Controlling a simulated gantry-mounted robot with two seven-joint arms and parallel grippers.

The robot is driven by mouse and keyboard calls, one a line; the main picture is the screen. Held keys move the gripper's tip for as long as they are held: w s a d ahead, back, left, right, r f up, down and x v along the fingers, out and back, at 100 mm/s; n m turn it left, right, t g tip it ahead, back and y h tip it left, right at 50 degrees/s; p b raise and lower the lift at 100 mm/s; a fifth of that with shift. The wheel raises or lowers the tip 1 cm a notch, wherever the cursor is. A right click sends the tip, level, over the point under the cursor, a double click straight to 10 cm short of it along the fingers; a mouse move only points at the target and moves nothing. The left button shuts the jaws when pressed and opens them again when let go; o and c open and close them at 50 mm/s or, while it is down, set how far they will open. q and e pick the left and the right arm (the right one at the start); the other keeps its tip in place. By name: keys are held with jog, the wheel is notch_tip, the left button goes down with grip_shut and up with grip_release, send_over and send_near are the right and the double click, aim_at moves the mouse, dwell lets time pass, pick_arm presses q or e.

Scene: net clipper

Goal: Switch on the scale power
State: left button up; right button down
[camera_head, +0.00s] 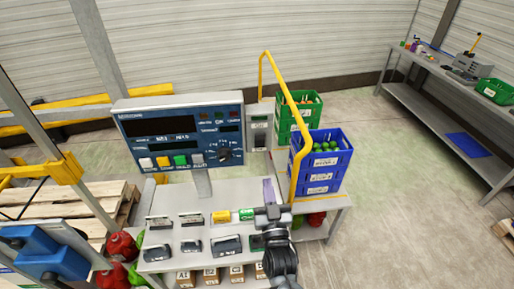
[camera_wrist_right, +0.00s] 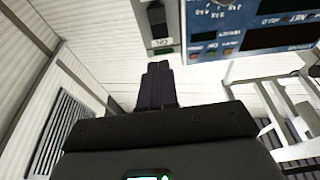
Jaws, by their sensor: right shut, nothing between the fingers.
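The scale's blue display panel (camera_head: 180,135) stands on a post above the white table, with dark screens, a row of coloured buttons and a dark knob. A narrow grey box (camera_head: 260,128) with a dark switch is just right of the panel. In the right wrist view the black switch (camera_wrist_right: 157,22) sits above a small label. My right gripper (camera_head: 268,188) is shut and empty, fingers pointing up towards the box from below. In the wrist view its fingertips (camera_wrist_right: 159,66) are just below the label; whether they touch it I cannot tell.
A yellow tubular rail (camera_head: 293,125) rises right of the box. Small devices line the table (camera_head: 175,205) below the panel. Open floor lies to the right.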

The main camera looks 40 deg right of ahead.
pick_arm(q)
jog(key=shift+s+a+f, duration=0.25)
jog(key=shift+s+f, duration=0.2)
jog(key=shift+f, duration=0.1)
pick_arm(e)
jog(key=shift+a, duration=0.15)
jog(key=p, duration=0.2)
send_near(260, 137)
jog(key=x, duration=0.5)
jog(key=shift+w+r, duration=0.1)
jog(key=shift+w, duration=0.15)
pick_arm(q)
jog(key=shift+w+r+p, duration=0.1)
jog(key=shift+r+p, duration=0.2)
jog(key=shift+r, duration=1.2)
pick_arm(e)
jog(key=shift+w+d, duration=0.4)
jog(key=shift+w, duration=0.15)
pick_arm(q)
jog(key=shift+d, duration=0.1)
